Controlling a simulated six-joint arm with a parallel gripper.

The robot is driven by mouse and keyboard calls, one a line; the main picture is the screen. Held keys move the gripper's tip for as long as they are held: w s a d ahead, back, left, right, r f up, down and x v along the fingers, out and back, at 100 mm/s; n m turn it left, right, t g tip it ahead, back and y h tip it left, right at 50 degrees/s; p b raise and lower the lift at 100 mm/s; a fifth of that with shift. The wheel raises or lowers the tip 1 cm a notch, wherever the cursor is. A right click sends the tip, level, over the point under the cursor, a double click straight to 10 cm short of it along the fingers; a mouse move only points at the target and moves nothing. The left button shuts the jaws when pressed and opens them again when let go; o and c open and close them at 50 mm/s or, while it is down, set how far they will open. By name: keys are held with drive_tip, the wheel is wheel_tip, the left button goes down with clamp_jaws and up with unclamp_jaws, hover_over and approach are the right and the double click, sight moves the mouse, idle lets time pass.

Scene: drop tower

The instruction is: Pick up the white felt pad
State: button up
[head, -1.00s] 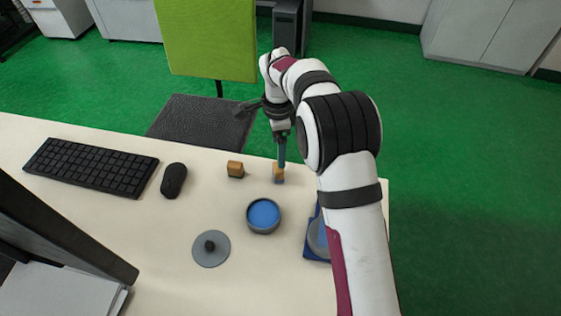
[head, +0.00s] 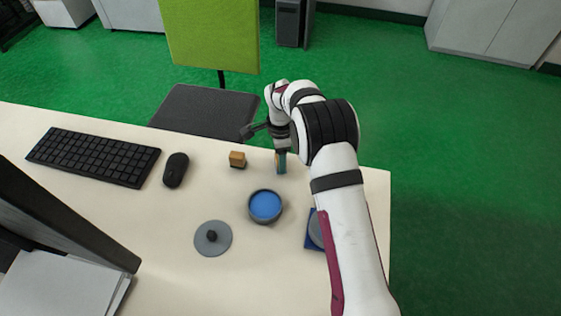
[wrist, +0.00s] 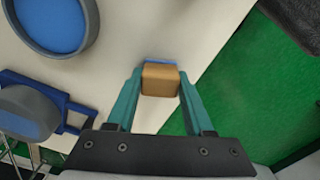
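I make out no white felt pad in either view. My gripper (wrist: 160,85) points down at a small tan wooden block (wrist: 160,80) near the far edge of the desk, with one teal finger on each side. No clear gap shows between fingers and block, but whether they press on it I cannot tell. A blue strip (wrist: 160,63) shows just beyond the block; any pad underneath is hidden. In the head view a finger partly covers this block (head: 277,160). A second wooden block (head: 237,159) with a dark underside stands to its left.
A round grey dish with a blue inside (head: 265,206) and a grey disc with a black knob (head: 212,238) stand nearer. A blue stand (head: 315,240) is partly behind my arm. A mouse (head: 176,170) and keyboard (head: 93,157) lie left. The desk's far edge is close.

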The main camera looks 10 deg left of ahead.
clamp_jaws()
drive_tip(key=shift+r, duration=0.3)
drive_tip(key=r, duration=0.4)
drive_tip(key=shift+d, duration=0.4)
drive_tip(key=s+d+r, duration=0.1)
drive_tip(key=d+r, duration=0.5)
drive_tip(key=d, duration=0.4)
drive_tip(key=shift+d+r, duration=0.2)
drive_tip(key=shift+d, duration=0.2)
drive_tip(key=shift+s, duration=0.1)
